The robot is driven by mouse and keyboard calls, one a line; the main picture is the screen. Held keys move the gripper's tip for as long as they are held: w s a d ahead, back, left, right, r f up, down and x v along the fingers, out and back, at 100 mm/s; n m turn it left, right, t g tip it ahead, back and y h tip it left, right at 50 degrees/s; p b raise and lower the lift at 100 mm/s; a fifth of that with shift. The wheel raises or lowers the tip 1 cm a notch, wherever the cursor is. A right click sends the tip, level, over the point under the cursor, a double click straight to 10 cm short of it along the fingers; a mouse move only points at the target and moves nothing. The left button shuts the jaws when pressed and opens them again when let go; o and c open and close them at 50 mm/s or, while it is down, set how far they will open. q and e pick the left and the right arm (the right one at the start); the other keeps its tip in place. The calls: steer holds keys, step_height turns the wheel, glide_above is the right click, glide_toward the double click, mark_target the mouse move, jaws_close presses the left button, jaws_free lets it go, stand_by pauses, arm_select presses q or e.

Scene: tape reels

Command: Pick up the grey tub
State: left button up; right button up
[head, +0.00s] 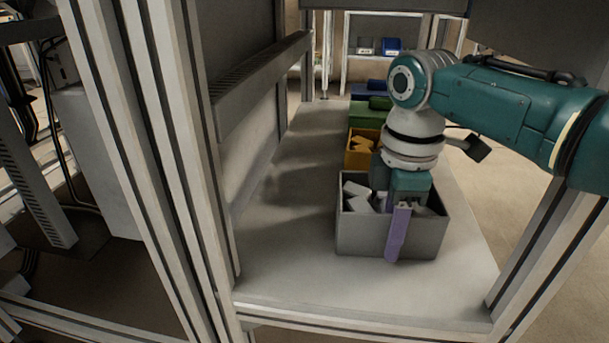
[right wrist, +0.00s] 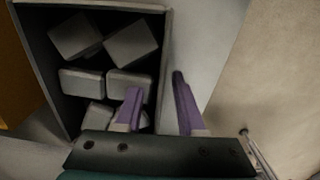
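The grey tub (head: 362,232) stands on the light shelf, nearest in the row of tubs, with several pale grey blocks (head: 356,189) in it. My right gripper (head: 394,222) points down at the tub's near wall. One purple finger hangs outside in front of that wall; the other is mostly hidden behind it. In the right wrist view the tub (right wrist: 166,60) has one finger over its inside and one outside, with the wall between them. The fingers of the right gripper (right wrist: 157,92) are apart, with a gap beside the wall. My left gripper is not in view.
An orange tub (head: 357,160) stands just behind the grey tub, then a green one (head: 370,118) and a blue one (head: 372,93). Metal frame posts (head: 165,150) rise on the left. The shelf (head: 290,250) is clear left of the tubs.

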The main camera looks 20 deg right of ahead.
jaws_close()
stand_by(1.2)
